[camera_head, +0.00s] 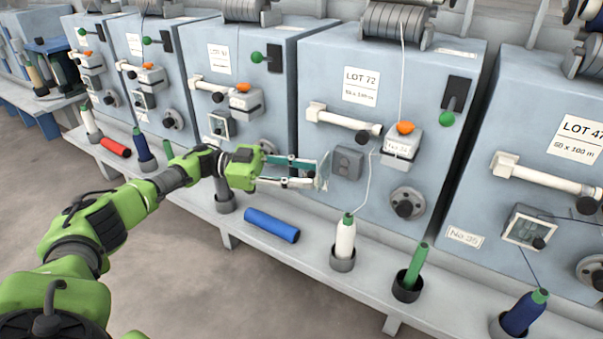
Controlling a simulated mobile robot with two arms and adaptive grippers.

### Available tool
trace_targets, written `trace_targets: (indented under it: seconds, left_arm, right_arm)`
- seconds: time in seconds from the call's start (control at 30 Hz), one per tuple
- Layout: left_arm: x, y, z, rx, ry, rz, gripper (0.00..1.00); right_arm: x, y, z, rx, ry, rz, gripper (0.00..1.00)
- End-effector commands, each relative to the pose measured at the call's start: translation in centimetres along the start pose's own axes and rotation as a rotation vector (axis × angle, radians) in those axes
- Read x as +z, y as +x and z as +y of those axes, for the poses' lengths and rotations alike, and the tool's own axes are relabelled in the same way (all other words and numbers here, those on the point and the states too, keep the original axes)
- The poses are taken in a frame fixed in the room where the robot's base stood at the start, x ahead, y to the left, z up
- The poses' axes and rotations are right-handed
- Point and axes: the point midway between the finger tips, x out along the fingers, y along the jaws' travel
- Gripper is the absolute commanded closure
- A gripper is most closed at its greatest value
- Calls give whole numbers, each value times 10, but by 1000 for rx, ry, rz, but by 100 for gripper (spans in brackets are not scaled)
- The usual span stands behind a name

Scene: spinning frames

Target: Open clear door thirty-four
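The LOT 72 machine (330,85) stands right of centre. A grey switch box (347,163) on its front is uncovered. A thin clear panel (325,170), seemingly the clear door, stands out edge-on at the left of this box. My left gripper (317,173) reaches in from the left with its fingertips at this panel. Its two fingers are visibly apart; whether they touch the panel I cannot tell. The number on the machine's small plate is too small to read surely. My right gripper is not in view.
The neighbouring No. 35 machine (540,100) has a framed clear cover (530,228) over its box. A shelf (300,258) below holds a blue tube (272,225), a white bobbin (345,240) and a green bobbin (415,268). A thread hangs right of the grey box.

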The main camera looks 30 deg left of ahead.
Motion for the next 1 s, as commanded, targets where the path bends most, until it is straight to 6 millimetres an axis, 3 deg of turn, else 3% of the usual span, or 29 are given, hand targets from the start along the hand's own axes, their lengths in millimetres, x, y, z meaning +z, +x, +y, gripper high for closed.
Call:
trace_targets:
  seconds: [0.37, 0.8, 1.0]
  left_arm:
    - [1, -9, -1, -5, 0, -3, 70]
    - [0, -93, -2, -6, 0, -1, 70]
    - [0, -112, -1, -3, 0, -2, 70]
  right_arm:
    - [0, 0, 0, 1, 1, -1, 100]
    - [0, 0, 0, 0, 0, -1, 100]
    - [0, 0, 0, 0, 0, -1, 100]
